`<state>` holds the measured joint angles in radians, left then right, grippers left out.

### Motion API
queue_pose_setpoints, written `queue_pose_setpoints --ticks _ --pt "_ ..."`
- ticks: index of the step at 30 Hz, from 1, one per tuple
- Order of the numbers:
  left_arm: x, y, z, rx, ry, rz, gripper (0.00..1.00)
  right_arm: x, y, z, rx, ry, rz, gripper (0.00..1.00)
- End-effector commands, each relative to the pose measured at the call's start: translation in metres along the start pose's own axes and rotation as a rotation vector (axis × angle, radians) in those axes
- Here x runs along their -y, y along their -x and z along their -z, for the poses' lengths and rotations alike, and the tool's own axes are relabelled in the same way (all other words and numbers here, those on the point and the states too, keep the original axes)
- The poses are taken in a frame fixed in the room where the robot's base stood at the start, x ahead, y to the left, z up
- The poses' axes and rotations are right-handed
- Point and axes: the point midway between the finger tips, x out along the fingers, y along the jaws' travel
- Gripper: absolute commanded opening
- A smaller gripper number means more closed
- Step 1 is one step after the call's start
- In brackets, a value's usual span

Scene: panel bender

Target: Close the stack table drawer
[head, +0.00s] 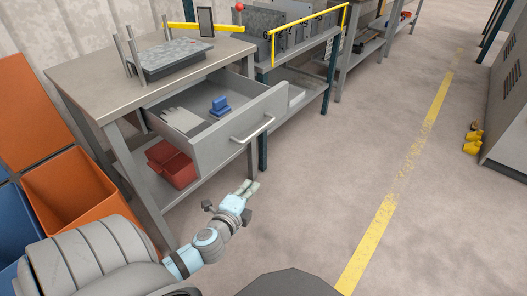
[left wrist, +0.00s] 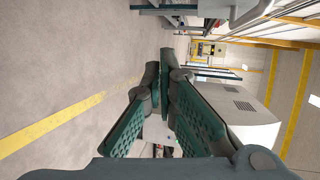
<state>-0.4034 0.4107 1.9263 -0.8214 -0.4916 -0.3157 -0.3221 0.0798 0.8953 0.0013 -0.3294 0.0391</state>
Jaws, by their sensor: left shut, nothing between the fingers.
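The stack table (head: 100,93) stands at the left in the head view. Its grey drawer (head: 222,145) is pulled out, with a pale bar handle (head: 253,129) on its front. A grey glove (head: 181,119) and a blue object (head: 220,106) lie inside the drawer. My left gripper (head: 250,187) is shut and empty, in front of and below the drawer front, apart from the handle. Its fingers also show in the left wrist view (left wrist: 164,68), where I cannot make out the drawer. My right gripper is not in view.
Red bins (head: 172,166) sit on the table's lower shelf. Orange bins (head: 70,190) stand at the left. A rack with yellow rails (head: 309,36) stands beyond the table. A grey machine (head: 508,120) is at the right. The floor (head: 330,170) between is clear.

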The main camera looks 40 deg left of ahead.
Motion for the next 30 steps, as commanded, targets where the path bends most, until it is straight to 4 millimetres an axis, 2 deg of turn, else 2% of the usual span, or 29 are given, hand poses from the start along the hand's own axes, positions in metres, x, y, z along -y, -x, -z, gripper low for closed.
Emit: queue_pose_setpoints --ticks 1,4,7,11,23,30 --pt "0.001 -0.003 0.008 -0.016 -0.057 0.092 0.0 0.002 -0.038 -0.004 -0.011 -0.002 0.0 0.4" --pt "0.039 0.008 0.019 -0.028 -0.138 0.229 0.0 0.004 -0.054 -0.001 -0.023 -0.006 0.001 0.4" --pt "0.059 0.014 0.023 -0.03 -0.17 0.287 0.0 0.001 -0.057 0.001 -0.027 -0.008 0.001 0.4" --pt "0.07 0.004 0.024 -0.029 -0.173 0.295 0.0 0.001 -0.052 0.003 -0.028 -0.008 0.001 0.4" --pt "0.093 -0.076 0.028 -0.028 -0.168 0.292 0.0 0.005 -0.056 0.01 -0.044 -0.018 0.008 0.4" --pt "0.099 -0.087 -0.002 -0.031 -0.174 0.289 0.0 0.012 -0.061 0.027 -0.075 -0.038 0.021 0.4"
